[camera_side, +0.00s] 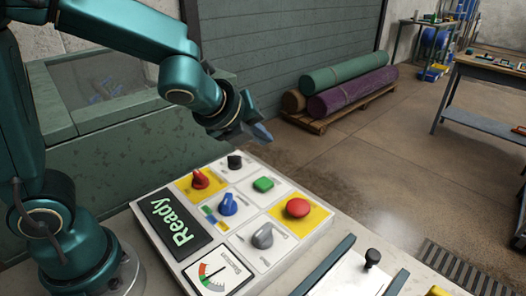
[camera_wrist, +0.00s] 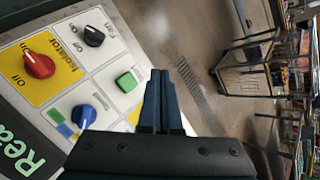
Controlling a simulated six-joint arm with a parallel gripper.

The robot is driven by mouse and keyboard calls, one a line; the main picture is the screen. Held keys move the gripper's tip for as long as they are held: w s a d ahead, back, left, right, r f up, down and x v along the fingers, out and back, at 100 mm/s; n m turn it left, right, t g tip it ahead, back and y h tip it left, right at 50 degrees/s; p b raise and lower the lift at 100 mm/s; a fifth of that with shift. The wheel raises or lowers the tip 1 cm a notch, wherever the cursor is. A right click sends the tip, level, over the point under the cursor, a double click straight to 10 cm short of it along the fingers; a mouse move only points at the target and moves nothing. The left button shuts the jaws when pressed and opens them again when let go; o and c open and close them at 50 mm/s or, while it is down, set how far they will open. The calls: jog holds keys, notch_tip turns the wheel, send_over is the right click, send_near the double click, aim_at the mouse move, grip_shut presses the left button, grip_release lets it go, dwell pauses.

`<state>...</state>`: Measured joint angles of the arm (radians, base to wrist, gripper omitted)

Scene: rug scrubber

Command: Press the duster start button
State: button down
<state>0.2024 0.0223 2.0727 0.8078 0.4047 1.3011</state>
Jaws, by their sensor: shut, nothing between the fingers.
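The control panel (camera_side: 150,208) is a pale tilted board with several knobs and buttons. A green square button (camera_side: 263,184) sits in its upper middle; it also shows in the wrist view (camera_wrist: 127,81), just left of the fingers. The small label by it is too small to read. My gripper (camera_side: 262,136) is shut and empty, above the far edge of the panel and apart from the green button. Its fingertips (camera_wrist: 160,74) show together in the wrist view. A display (camera_side: 175,225) on the panel reads "Ready".
Around the green button are a black knob (camera_side: 234,161), a red knob (camera_side: 200,179), a blue knob (camera_side: 228,204), a grey knob (camera_side: 263,237) and a red mushroom button (camera_side: 297,208) on yellow. Rolled rugs (camera_side: 350,92) lie on a pallet behind. Air above the panel is clear.

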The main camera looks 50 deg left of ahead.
aim_at(261, 185)
jog(key=shift+f, duration=3.85)
jog(key=shift+f, duration=0.1)
jog(key=shift+f, duration=0.35)
jog(key=shift+f, duration=0.55)
jog(key=shift+r, duration=1)
jog(key=shift+r, duration=0.1)
jog(key=shift+r, duration=2.4)
